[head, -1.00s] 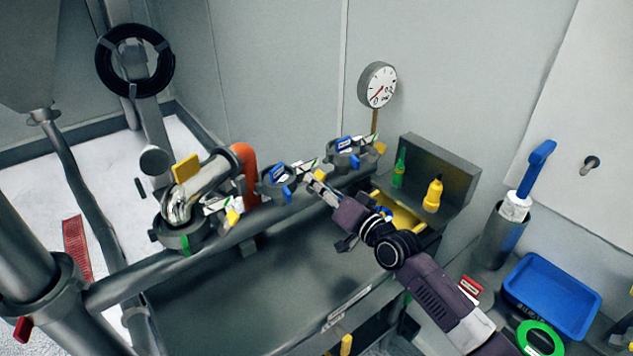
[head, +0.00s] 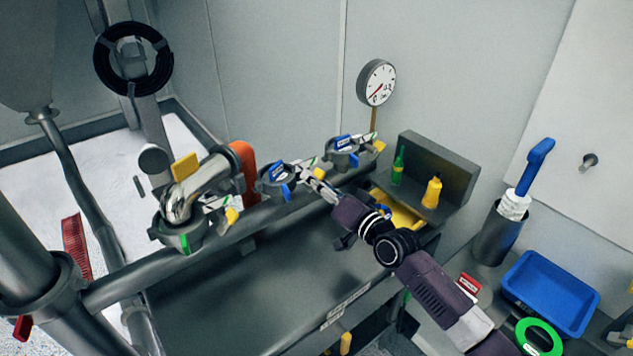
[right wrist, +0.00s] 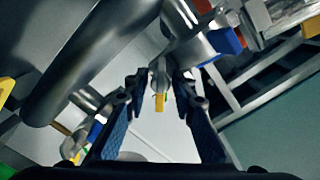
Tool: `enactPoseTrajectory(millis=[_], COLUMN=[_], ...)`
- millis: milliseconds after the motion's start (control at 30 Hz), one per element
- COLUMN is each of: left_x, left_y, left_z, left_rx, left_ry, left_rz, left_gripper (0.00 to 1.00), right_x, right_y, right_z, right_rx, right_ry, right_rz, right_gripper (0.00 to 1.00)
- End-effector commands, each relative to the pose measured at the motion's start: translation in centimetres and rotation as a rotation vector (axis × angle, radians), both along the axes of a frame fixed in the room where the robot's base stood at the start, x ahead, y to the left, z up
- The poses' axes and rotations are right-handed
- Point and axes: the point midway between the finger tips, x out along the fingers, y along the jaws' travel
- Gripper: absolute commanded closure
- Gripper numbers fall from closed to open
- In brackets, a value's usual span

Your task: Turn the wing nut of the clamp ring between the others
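Three grey clamp rings sit in a row along the pipe in the head view: a left one (head: 178,236), a middle one (head: 268,186) and a right one (head: 342,160). The middle one has a blue part on its front. My right gripper (head: 312,181) is at the right side of the middle ring. In the right wrist view, its two fingertips (right wrist: 161,82) stand apart, either side of a small metal piece, likely the wing nut (right wrist: 160,72), with a yellow piece (right wrist: 160,102) behind. I see no clear contact. My left gripper is not in view.
A thick grey pipe (head: 130,288) runs below the rings. A shelf with a green bottle (head: 398,170) and a yellow bottle (head: 432,192) is behind my right arm. A gauge (head: 376,82) stands at the back. A blue tray (head: 550,290) lies at right.

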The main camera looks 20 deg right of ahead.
Motion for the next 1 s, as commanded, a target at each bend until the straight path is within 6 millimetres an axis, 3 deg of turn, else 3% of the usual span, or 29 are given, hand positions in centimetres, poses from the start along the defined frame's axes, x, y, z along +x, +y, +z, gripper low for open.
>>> enactPoseTrajectory(millis=[267, 700, 1000], left_x=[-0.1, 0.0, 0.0], left_y=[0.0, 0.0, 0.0], left_z=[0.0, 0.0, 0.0], left_rx=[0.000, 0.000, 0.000], left_ry=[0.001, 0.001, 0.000], left_rz=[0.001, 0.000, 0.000], left_gripper=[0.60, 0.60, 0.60], right_x=[-1.9, -9.1, -11.2], right_y=[-0.7, -3.3, -4.1], right_z=[-0.1, -0.1, 0.0], right_rx=[-0.002, -0.002, 0.000], right_ry=[0.002, 0.002, 0.000], right_rz=[0.001, 0.000, 0.000], right_gripper=[0.76, 0.76, 0.76])
